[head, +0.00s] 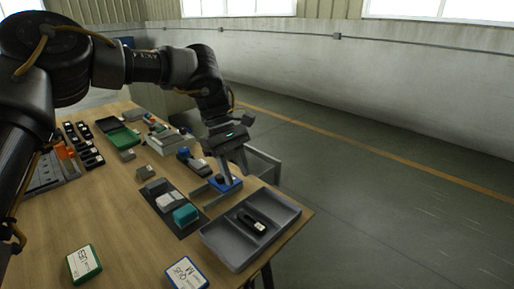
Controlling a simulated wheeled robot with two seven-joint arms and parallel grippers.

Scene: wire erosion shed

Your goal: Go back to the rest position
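My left arm comes in from the left and reaches over the table (110,215). Its gripper (235,175) points down near the table's right side, with its two fingers apart. A blue piece (226,186) lies just under and beside the fingertips; I cannot tell whether a finger touches it. I see nothing held between the fingers. My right gripper is not in view.
A grey divided tray (222,240) holding a black part (251,222) sits at the front right corner. A dark tray (188,229) holds grey and teal blocks. A green-edged card (84,263) and a blue-edged card (186,273) lie in front. Floor right of the table is clear.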

